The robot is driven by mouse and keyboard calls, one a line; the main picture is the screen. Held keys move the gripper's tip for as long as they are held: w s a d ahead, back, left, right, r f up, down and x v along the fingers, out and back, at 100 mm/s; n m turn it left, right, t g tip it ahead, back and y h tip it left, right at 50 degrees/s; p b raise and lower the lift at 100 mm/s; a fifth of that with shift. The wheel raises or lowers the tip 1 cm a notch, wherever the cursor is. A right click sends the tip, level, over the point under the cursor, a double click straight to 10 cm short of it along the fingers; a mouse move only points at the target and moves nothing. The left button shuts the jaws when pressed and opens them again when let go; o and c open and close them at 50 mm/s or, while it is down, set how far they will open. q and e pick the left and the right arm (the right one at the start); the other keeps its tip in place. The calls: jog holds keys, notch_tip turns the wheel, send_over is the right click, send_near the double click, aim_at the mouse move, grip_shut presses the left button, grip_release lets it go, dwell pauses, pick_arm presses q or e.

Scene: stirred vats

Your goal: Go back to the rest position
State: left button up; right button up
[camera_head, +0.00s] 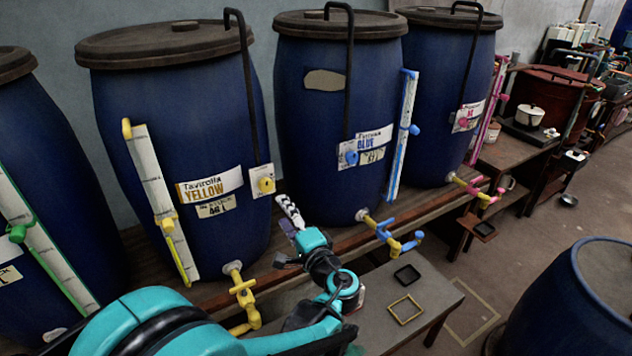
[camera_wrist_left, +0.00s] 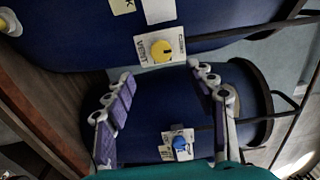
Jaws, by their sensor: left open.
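My left arm reaches in from the bottom left. Its gripper (camera_head: 289,212) is in front of the vats, between the Yellow vat (camera_head: 175,120) and the Blue vat (camera_head: 320,100). In the left wrist view the two fingers (camera_wrist_left: 160,76) stand wide apart with nothing between them. The yellow knob (camera_head: 266,185) on the Yellow vat also shows in that view (camera_wrist_left: 161,49), just beyond the fingertips; I see no contact. The blue knob (camera_wrist_left: 180,142) of the Blue vat shows lower, between the fingers. My right gripper is not in either view.
The vats stand on a long wooden bench (camera_head: 428,212). Yellow (camera_head: 243,292) and blue (camera_head: 383,229) taps stick out at its front. A low grey table (camera_head: 440,292) holds a yellow frame (camera_head: 405,309) and a black tray (camera_head: 407,274). Another blue barrel (camera_head: 560,300) stands at the right; floor lies between.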

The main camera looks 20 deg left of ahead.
pick_arm(q)
jog(key=s+f+n+g+h, duration=0.4)
jog(key=s+f+h, duration=0.2)
jog(key=s+f, duration=0.15)
jog(key=s+d+f+n+h, duration=0.3)
jog(key=s+d+h, duration=0.4)
jog(key=s+d, duration=0.3)
jog(key=shift+s+d+f+n+h, duration=0.2)
jog(key=shift+s+n+h, duration=0.2)
jog(key=shift+s+n, duration=0.15)
